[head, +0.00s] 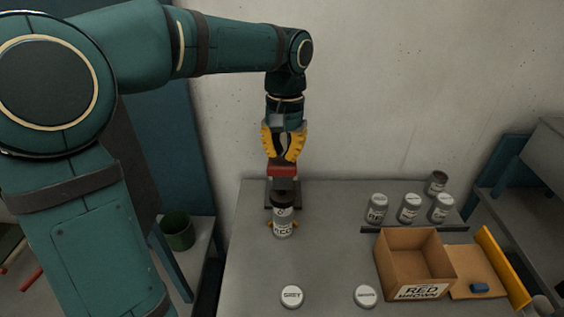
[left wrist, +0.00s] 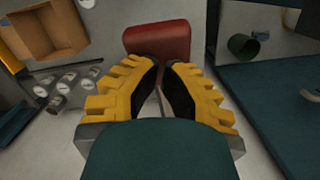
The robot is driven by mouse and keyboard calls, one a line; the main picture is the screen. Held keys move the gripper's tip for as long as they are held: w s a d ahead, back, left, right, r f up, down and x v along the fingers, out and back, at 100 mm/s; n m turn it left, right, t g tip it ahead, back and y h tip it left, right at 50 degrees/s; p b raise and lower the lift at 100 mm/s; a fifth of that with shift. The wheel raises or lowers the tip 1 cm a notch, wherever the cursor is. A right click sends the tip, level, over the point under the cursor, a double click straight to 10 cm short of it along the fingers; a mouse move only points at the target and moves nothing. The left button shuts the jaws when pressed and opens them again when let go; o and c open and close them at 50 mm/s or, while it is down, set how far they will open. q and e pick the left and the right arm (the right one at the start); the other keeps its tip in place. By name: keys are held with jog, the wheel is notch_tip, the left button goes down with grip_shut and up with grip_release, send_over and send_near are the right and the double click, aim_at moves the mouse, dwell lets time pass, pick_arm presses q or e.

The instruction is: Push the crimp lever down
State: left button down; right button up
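The red crimp lever (head: 283,170) is at the top of a dark crimper (head: 269,193) at the back of the grey table. A labelled can (head: 283,222) with a dark top stands at the crimper and hides part of it. My left gripper (head: 284,159) points down just above the lever. Its yellow fingers curve in close together with nothing between them. In the left wrist view the red lever (left wrist: 157,38) lies just beyond the fingertips (left wrist: 164,63). I cannot tell whether they touch it. My right gripper is not in view.
An open cardboard box (head: 408,262) stands at right, with several labelled cans (head: 409,208) behind it. Two round lids (head: 292,296) (head: 365,296) lie at the front. A blue block (head: 479,287) is beside the box. A green bin (head: 178,231) stands left.

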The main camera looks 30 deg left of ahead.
aim_at(283, 160)
pick_arm(q)
jog(key=shift+f+b, duration=1.35)
jog(key=shift+f, duration=0.95)
jog(key=shift+r, duration=0.15)
jog(key=shift+w+a+r+p, duration=0.1)
jog(key=shift+w+r+p, duration=0.15)
jog(key=shift+p, duration=0.25)
jog(key=shift+w+a+r+p, duration=0.1)
jog(key=shift+w+r+p, duration=0.1)
jog(key=shift+w+p, duration=0.3)
jog(key=shift+w+a+r+p, duration=0.1)
jog(key=shift+w+r+p, duration=0.05)
jog(key=shift+w+p, duration=0.35)
jog(key=shift+w+a, duration=0.1)
jog(key=shift+w, duration=0.1)
jog(key=shift+f, duration=0.2)
jog(key=shift+r, duration=0.15)
